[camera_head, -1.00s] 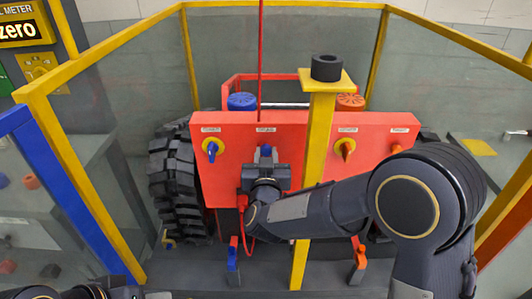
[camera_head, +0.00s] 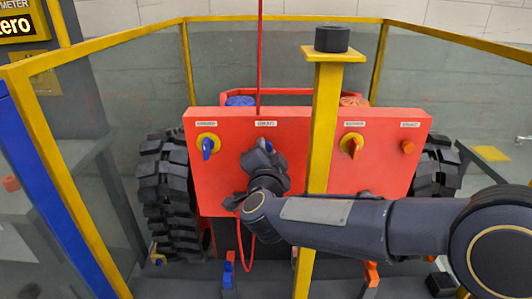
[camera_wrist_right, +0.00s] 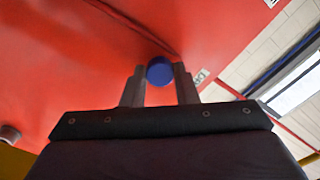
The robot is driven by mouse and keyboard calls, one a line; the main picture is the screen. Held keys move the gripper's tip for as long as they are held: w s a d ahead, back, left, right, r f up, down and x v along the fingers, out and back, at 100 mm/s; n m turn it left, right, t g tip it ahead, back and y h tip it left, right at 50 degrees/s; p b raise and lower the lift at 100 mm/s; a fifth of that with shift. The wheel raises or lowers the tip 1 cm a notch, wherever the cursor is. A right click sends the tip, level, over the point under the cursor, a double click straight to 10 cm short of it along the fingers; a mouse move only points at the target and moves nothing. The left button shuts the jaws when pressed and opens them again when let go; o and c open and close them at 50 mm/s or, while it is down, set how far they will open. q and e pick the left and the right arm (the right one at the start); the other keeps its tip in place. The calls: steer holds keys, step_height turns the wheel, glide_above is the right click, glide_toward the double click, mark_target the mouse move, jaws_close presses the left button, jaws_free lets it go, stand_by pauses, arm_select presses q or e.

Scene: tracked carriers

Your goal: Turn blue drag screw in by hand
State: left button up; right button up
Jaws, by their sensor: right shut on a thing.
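The blue drag screw (camera_wrist_right: 159,71) is a round blue knob on the red panel. In the right wrist view it sits between the two fingers of my right gripper (camera_wrist_right: 160,85), which is shut on it. In the head view my right gripper (camera_head: 265,158) reaches the red panel (camera_head: 300,125) below the label above the screw and hides most of the screw. The wrist is rolled, so the gripper looks tilted there. My left gripper is not in view.
A yellow post (camera_head: 322,130) with a black cap (camera_head: 332,39) stands close to my right forearm.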

steer(key=m+b, duration=0.7)
steer(key=m, duration=0.2)
steer(key=shift+b, duration=0.3)
steer(key=m+b, duration=0.8)
steer(key=m, duration=0.1)
steer(key=shift+m, duration=0.4)
steer(key=o, duration=0.8)
